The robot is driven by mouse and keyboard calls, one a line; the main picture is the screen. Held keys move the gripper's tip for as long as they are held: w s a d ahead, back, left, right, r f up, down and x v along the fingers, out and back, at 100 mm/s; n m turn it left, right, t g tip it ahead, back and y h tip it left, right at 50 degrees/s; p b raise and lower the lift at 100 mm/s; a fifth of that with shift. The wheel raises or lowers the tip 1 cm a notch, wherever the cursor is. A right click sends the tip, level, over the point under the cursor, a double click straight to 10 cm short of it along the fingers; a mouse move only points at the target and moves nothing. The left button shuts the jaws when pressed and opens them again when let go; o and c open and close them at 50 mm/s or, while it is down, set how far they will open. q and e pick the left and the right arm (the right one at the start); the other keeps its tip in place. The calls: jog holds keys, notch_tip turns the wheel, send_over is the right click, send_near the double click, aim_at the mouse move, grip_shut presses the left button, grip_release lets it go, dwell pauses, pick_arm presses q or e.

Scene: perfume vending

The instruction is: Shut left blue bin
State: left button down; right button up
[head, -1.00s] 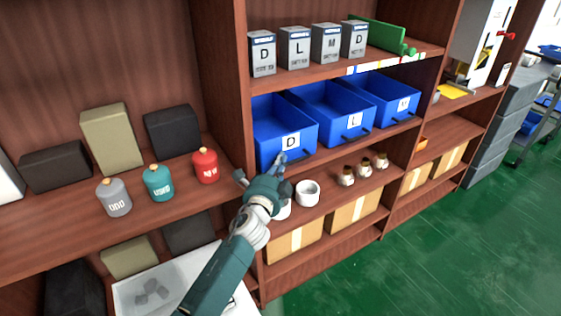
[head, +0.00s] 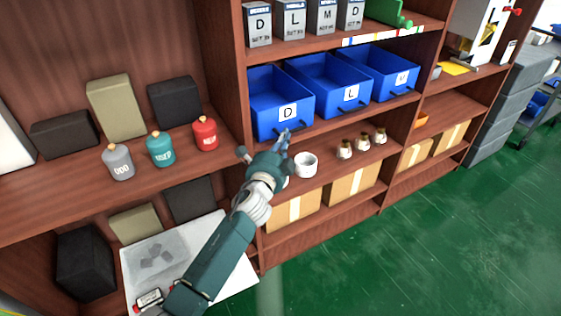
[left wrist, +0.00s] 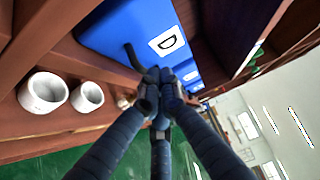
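The left blue bin (head: 268,122), labelled D, is the leftmost of three blue bins on a shelf. Its open top shows its inside, and its front stands near the shelf's front edge. It also shows in the left wrist view (left wrist: 110,28), with a dark handle on its front. My left gripper (head: 287,136) is just in front of that bin's lower front, near the handle. In the left wrist view its fingers (left wrist: 160,84) are drawn together, with nothing visible between them. Whether they touch the handle is hidden. My right gripper is not in view.
Blue bins L (head: 328,92) and M (head: 378,88) stand to the right. White cups, one being (head: 305,164), and small bottles (head: 362,143) stand on the shelf below. A wooden upright (head: 231,85) borders the bins on the left. Green floor (head: 430,240) is open at right.

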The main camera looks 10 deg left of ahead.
pick_arm(q)
jog(key=s+a, duration=0.2)
jog(key=s, duration=0.7)
jog(key=s+a+f+n+g+y, duration=0.1)
jog(key=s+a+f+n+g, duration=0.1)
jog(key=f, duration=0.8)
jog(key=s+a+f+n+g, duration=0.1)
jog(key=s+f+g, duration=0.1)
jog(key=f, duration=0.8)
jog(key=s+a+f+n+g+y, duration=0.1)
jog(key=s+a+f+n+g, duration=0.15)
jog(key=s+f, duration=0.65)
jog(key=s+a+f+n+g, duration=0.25)
jog(key=s+f, duration=0.25)
jog(key=f, duration=0.7)
jog(key=s+a+f+n+g, duration=0.2)
jog(key=s+f, duration=0.4)
jog(key=s, duration=0.7)
jog(key=s+a+f+n+g, duration=0.2)
jog(key=s+f, duration=0.5)
jog(key=s, duration=0.7)
jog(key=s+a+f+n+g, duration=0.1)
jog(key=s+f+n+g, duration=0.2)
jog(key=s, duration=1)
notch_tip(320, 180, down, 4)
jog(key=shift+s+a+r+n+g+y, duration=0.15)
jog(key=shift+a+n+g+y, duration=0.25)
jog(key=shift+n, duration=0.8)
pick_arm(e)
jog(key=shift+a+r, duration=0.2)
